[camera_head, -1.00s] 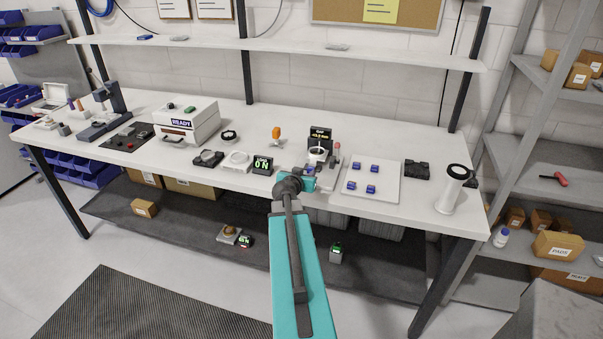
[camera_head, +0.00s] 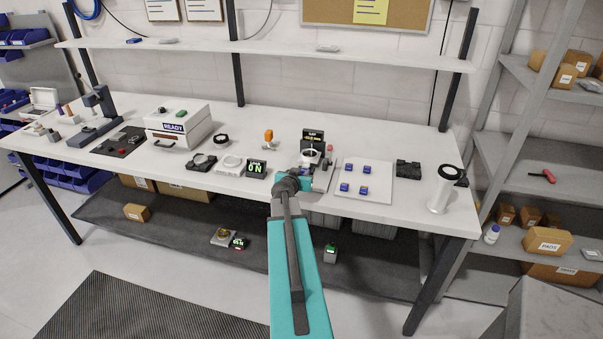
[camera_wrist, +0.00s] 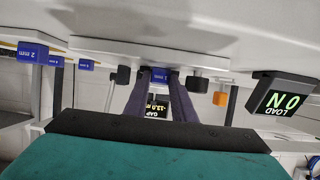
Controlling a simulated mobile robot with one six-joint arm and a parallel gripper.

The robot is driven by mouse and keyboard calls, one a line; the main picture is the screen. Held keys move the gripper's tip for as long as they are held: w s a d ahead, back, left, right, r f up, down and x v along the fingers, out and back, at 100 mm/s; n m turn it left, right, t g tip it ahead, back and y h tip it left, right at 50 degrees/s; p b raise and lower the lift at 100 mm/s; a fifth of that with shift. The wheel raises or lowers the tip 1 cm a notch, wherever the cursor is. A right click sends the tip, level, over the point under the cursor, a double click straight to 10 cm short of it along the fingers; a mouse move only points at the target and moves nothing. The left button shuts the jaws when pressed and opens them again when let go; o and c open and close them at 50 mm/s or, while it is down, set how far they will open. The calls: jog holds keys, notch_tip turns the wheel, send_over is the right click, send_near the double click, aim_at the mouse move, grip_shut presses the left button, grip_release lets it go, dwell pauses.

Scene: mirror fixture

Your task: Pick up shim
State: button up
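A small blue shim marked 2 mm (camera_wrist: 160,75) sits between the tips of my gripper's two dark fingers (camera_wrist: 158,85) in the wrist view. The fingers flank it closely, but I cannot tell whether they press on it. In the head view my gripper (camera_head: 305,180) is at the bench front, before the mirror fixture (camera_head: 312,158), left of a white tray (camera_head: 378,195). Several other blue shims (camera_head: 367,169) stand on that tray. Some also show at the left of the wrist view (camera_wrist: 32,52). My arm hides part of the fixture's front.
A gap display (camera_head: 313,137) stands behind the fixture. A load display reading 0 N (camera_head: 256,169) is left of my gripper, with an orange-handled tool (camera_head: 268,136) behind. A black block (camera_head: 408,169) and a white cylinder (camera_head: 443,188) are to the right.

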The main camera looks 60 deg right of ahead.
jog(key=c, duration=0.4)
